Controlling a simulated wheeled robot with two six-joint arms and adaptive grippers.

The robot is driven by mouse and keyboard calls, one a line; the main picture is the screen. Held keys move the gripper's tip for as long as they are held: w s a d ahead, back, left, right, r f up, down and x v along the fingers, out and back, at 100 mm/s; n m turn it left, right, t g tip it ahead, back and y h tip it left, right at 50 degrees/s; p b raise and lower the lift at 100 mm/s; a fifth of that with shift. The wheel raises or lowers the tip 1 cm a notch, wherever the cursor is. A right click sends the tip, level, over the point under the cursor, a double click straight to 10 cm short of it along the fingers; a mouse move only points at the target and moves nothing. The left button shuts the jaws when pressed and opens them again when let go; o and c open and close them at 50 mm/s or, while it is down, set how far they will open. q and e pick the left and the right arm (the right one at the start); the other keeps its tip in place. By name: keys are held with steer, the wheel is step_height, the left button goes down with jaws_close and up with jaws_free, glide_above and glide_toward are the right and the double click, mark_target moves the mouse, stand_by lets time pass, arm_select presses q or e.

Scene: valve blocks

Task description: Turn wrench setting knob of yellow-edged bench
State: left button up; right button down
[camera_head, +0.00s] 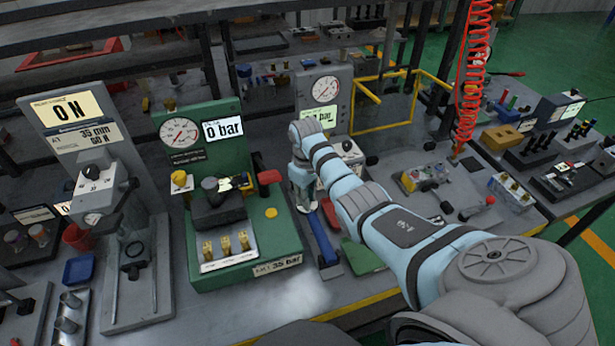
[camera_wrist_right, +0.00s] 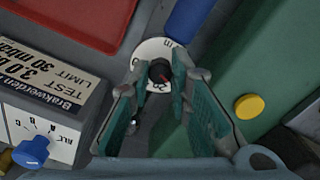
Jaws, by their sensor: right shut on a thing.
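The bench has a yellow front edge (camera_head: 362,302). My left gripper is not in view.
The green stand (camera_head: 279,236) with a yellow button (camera_wrist_right: 249,106) is close beside my fingers. A labelled box with a blue knob (camera_wrist_right: 31,151) is on the other side. A red coiled hose (camera_head: 470,80) hangs behind. Small valve parts (camera_head: 424,176) stand to the right.

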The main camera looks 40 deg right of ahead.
steer(key=shift+r+m+p, duration=0.2)
steer(key=shift+m+p, duration=0.7)
steer(key=shift+p, duration=0.05)
steer(key=shift+m+p, duration=0.55)
steer(key=shift+m, duration=0.25)
steer(key=m+p, duration=0.1)
steer(key=m, duration=0.1)
steer(key=shift+w+f+m, duration=0.1)
steer(key=shift+m, duration=0.2)
steer(key=shift+f+m+p, duration=0.1)
steer(key=shift+m+p, duration=0.25)
steer(key=shift+m, duration=1.25)
steer(key=c, duration=1.5)
jaws_free()
steer(key=shift+o, duration=0.2)
